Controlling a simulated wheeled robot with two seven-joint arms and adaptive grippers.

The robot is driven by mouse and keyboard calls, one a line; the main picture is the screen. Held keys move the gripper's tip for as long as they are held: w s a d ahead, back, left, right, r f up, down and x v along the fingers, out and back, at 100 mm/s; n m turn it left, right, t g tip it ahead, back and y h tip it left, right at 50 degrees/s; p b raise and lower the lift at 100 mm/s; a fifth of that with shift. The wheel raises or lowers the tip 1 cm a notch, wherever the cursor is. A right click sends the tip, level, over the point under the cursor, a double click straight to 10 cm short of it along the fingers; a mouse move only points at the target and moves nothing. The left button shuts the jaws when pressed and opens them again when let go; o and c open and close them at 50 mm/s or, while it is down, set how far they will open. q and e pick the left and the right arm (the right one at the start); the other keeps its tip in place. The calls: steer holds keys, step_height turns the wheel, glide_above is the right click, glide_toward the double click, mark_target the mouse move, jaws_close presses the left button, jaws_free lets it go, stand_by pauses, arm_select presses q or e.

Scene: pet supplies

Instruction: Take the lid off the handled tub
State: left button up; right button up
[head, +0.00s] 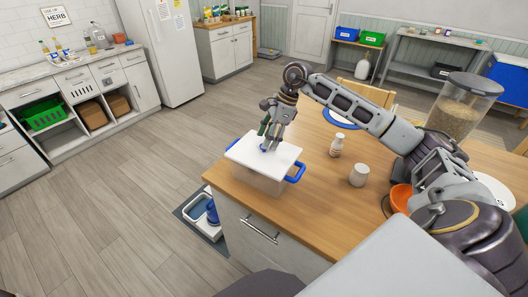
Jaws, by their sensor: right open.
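The handled tub (258,178) stands on the near left corner of the wooden counter. It has pale walls and blue handles, one at its left and one at its right. Its flat white lid (286,155) lies on top, with a small blue knob near the middle. My right gripper (268,144) points down at the lid, open, with its fingertips at the knob. The fingers partly hide the knob, and I cannot tell whether they touch it. My left gripper is not in view.
A small shaker (336,146), a white cup (358,175) and an orange bowl (401,197) stand right of the tub. A blue-rimmed plate (341,119) lies behind. A clear food dispenser (462,108) stands at the far right. Bare countertop lies in front of the cup.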

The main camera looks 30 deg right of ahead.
steer(key=shift+x, duration=1.35)
steer(key=c, duration=1.2)
steer(key=shift+o, duration=0.2)
steer(key=shift+r, duration=0.2)
step_height(320, 180, up, 10)
steer(key=shift+f+b, duration=0.15)
steer(key=shift+b, duration=0.25)
